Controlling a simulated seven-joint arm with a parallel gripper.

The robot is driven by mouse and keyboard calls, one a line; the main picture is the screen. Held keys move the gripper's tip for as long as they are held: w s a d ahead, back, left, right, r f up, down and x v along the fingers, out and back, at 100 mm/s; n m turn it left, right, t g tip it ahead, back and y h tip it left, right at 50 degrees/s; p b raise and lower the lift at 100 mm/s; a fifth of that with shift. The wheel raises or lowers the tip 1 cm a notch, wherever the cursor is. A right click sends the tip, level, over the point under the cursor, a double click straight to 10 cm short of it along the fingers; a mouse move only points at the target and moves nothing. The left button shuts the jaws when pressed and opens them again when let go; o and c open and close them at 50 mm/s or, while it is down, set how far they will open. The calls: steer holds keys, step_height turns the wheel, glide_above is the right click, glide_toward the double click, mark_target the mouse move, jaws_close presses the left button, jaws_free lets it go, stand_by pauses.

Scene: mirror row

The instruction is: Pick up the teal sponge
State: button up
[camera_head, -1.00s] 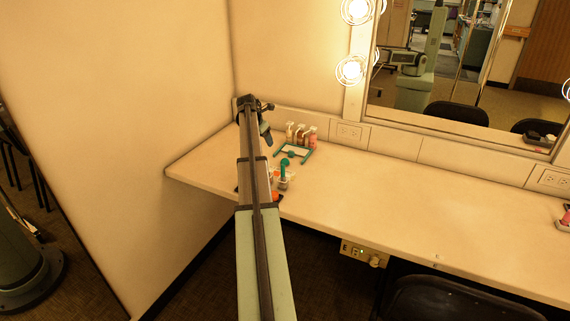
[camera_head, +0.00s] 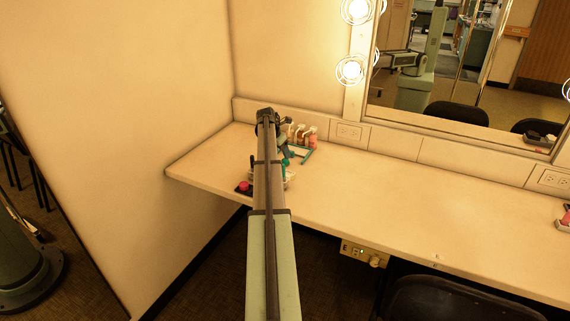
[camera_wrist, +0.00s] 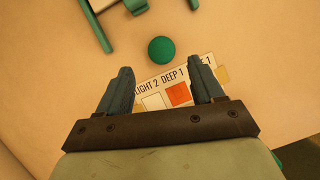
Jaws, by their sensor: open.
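The teal sponge (camera_wrist: 161,49) shows in the wrist view as a small round teal piece on the pale counter. It lies just beyond my fingertips, roughly centred between them. My gripper (camera_wrist: 162,66) is open and empty, its two dark fingers spread wide over a printed card. The gap between the fingers and the sponge's height cannot be judged exactly. In the head view my own arm covers much of this spot, and I cannot pick out the sponge surely there.
The card (camera_wrist: 152,104) has lettering and colour swatches. A teal-edged frame (camera_wrist: 95,24) lies beyond the sponge. Several small bottles (camera_head: 301,133) stand by the back wall.

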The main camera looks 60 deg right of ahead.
mark_target(284, 160)
steer(key=shift+x, duration=2.75)
steer(key=shift+c, duration=0.2)
steer(key=shift+a, duration=0.1)
steer(key=c, duration=1.1)
steer(key=shift+o, duration=0.2)
step_height(284, 160, up, 10)
